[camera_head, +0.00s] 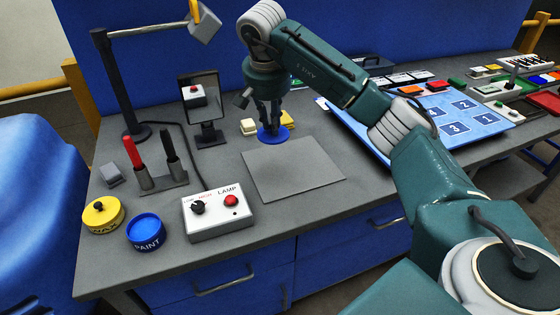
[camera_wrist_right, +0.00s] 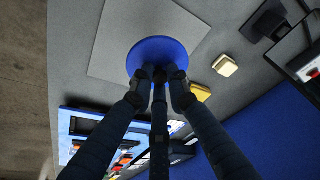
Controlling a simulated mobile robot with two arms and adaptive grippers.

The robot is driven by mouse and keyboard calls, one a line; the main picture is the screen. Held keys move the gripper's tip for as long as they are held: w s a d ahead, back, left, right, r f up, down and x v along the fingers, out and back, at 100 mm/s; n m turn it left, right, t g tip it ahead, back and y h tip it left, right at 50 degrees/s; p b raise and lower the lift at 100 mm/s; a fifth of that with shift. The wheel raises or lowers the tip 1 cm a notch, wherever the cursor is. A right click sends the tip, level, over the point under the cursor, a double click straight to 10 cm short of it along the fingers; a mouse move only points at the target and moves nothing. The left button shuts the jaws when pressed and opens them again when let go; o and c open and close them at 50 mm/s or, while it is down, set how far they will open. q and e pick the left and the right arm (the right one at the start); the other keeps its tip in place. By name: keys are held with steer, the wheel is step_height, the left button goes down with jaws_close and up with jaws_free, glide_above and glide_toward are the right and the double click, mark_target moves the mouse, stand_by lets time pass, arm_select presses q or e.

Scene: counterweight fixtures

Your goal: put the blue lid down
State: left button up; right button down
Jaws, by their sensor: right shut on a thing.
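The blue lid (camera_head: 273,139) is a flat round disc at the far edge of the grey mat (camera_head: 290,172). My right gripper (camera_head: 269,124) points down and is shut on the lid. In the right wrist view the lid (camera_wrist_right: 157,53) is at the fingertips of the gripper (camera_wrist_right: 159,77) and partly covers the mat (camera_wrist_right: 120,35). I cannot tell how far the lid is above the counter. The blue paint tin (camera_head: 146,233) stands at the front left of the counter. My left gripper is not in view.
A cream block (camera_head: 248,127) and a yellow block (camera_head: 287,119) lie close to the lid. A lamp switch box (camera_head: 218,214), tool holder (camera_head: 162,180), small screen (camera_head: 201,105) and yellow tin (camera_head: 103,215) stand left. A blue numbered board (camera_head: 430,120) lies right. The mat is clear.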

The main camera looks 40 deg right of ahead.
steer(key=f, duration=0.3)
steer(key=f+p, duration=0.1)
steer(key=f, duration=0.6)
steer(key=shift+d, duration=0.25)
steer(key=shift+a+f+p, duration=0.1)
steer(key=shift+f+p, duration=0.2)
step_height(320, 180, down, 3)
steer(key=shift+f+p, duration=0.1)
steer(key=shift+p, duration=0.25)
steer(key=shift+f, duration=0.15)
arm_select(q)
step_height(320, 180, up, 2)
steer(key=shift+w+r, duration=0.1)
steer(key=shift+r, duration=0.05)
arm_select(e)
steer(key=c, duration=1.7)
jaws_free()
steer(key=shift+f, duration=0.15)
